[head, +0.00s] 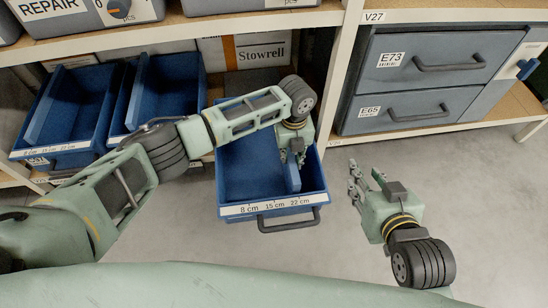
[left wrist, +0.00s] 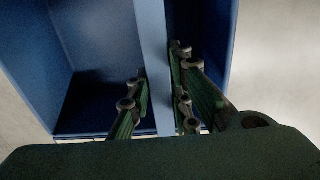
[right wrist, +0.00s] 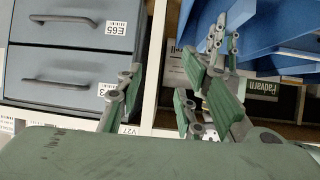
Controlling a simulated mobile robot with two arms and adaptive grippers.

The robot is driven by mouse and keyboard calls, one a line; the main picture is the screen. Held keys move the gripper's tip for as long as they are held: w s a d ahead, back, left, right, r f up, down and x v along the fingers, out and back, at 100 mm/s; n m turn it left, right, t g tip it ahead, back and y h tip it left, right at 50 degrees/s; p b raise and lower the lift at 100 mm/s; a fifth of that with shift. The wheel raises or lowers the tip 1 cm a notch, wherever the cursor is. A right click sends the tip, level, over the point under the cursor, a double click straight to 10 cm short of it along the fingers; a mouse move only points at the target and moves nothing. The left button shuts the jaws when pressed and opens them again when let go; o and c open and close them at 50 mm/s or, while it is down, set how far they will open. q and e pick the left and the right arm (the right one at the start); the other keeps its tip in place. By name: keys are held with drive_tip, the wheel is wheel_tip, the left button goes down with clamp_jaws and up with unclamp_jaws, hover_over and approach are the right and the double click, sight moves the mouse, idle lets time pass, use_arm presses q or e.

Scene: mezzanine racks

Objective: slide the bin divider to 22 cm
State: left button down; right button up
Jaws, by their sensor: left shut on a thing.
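The pulled-out blue bin (head: 232,170) has a front label strip (head: 272,206) marked 8 cm, 15 cm and 22 cm. Its blue divider (head: 292,178) stands upright in the right part of the bin, roughly in line with the 22 cm mark; exact alignment cannot be told. My left gripper (head: 292,154) reaches down into the bin and is shut on the divider. In the left wrist view, the fingers lie on both sides of the divider (left wrist: 153,50). My right gripper (head: 366,178) is open and empty, to the right of the bin.
A black handle (head: 289,220) sticks out from the bin's front. Two more blue bins (head: 66,110) (head: 165,95) stand on the shelf to the left. Grey drawers E73 (head: 425,62) and E65 (head: 395,110) are at the upper right. Clear floor lies below them.

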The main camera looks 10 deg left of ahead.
use_arm(q)
drive_tip(key=shift+d, duration=0.4)
use_arm(e)
drive_tip(key=shift+w+a+r+t, duration=0.3)
drive_tip(key=shift+w+r+t, duration=0.1)
drive_tip(key=shift+r, duration=0.25)
use_arm(q)
drive_tip(key=shift+r, duration=0.1)
drive_tip(key=c, duration=1.6)
unclamp_jaws()
drive_tip(key=shift+d, duration=0.15)
use_arm(e)
drive_tip(key=shift+d, duration=0.1)
use_arm(q)
drive_tip(key=shift+w, duration=0.1)
drive_tip(key=shift+r, duration=0.4)
wheel_tip(320, 180, up, 11)
drive_tip(key=shift+r, duration=0.1)
use_arm(e)
drive_tip(key=shift+s+f, duration=0.1)
